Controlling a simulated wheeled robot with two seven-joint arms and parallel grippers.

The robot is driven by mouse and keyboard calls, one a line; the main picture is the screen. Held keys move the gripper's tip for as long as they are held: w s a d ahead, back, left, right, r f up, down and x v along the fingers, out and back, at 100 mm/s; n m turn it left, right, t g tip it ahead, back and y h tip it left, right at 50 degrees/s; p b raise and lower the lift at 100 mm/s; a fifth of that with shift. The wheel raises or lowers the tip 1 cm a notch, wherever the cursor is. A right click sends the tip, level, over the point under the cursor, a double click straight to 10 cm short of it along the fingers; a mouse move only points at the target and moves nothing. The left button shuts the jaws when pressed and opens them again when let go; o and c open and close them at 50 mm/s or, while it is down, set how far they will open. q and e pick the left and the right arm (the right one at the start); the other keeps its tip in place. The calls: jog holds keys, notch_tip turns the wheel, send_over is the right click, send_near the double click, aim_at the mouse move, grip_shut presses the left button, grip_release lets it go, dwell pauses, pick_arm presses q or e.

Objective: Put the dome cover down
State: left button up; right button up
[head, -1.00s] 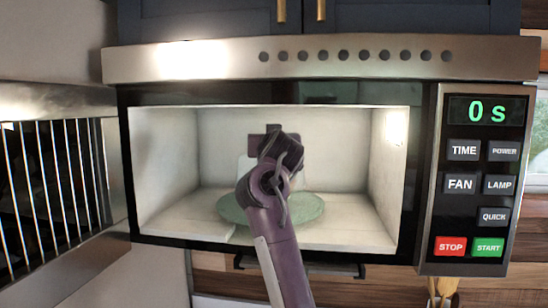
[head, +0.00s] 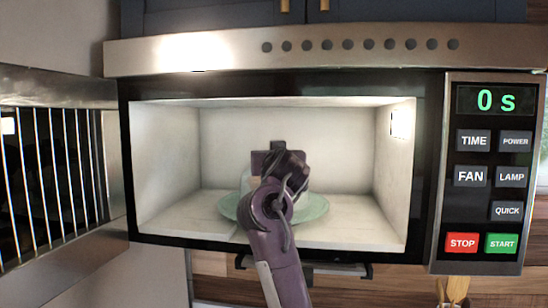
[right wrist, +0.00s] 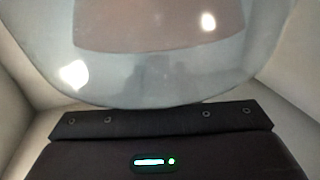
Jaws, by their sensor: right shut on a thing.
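The dome cover (head: 246,182) is a pale, see-through shape inside the open microwave, mostly hidden behind my right arm in the head view. In the right wrist view the clear dome (right wrist: 165,82) fills the upper part, just beyond the dark gripper. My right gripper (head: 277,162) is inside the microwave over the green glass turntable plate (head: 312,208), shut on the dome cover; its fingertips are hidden. The cover is at or just above the plate; I cannot tell whether it touches. My left gripper is not in view.
The microwave's pale side walls (head: 168,160) and ceiling surround my right arm. The open door (head: 55,185) stands at the left. The control panel (head: 488,170) at the right reads 0 s. There is free room either side of the arm inside the cavity.

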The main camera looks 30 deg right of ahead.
jog(key=shift+w+f, duration=0.2)
jog(key=shift+f, duration=0.05)
jog(key=o, duration=0.6)
jog(key=shift+w, duration=0.2)
jog(key=shift+o, duration=1.1)
jog(key=shift+f, duration=0.1)
jog(key=shift+o, duration=0.3)
jog(key=shift+s, duration=0.2)
jog(key=shift+r, duration=0.6)
jog(key=shift+s+r+p, duration=0.15)
jog(key=shift+s+p, duration=0.1)
jog(key=shift+p, duration=0.15)
pick_arm(q)
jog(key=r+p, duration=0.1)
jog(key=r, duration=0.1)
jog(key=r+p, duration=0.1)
jog(key=p, duration=0.1)
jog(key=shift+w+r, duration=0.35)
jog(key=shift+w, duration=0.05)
pick_arm(e)
jog(key=v, duration=1.1)
jog(key=shift+s+a, duration=0.15)
jog(key=shift+s, duration=0.05)
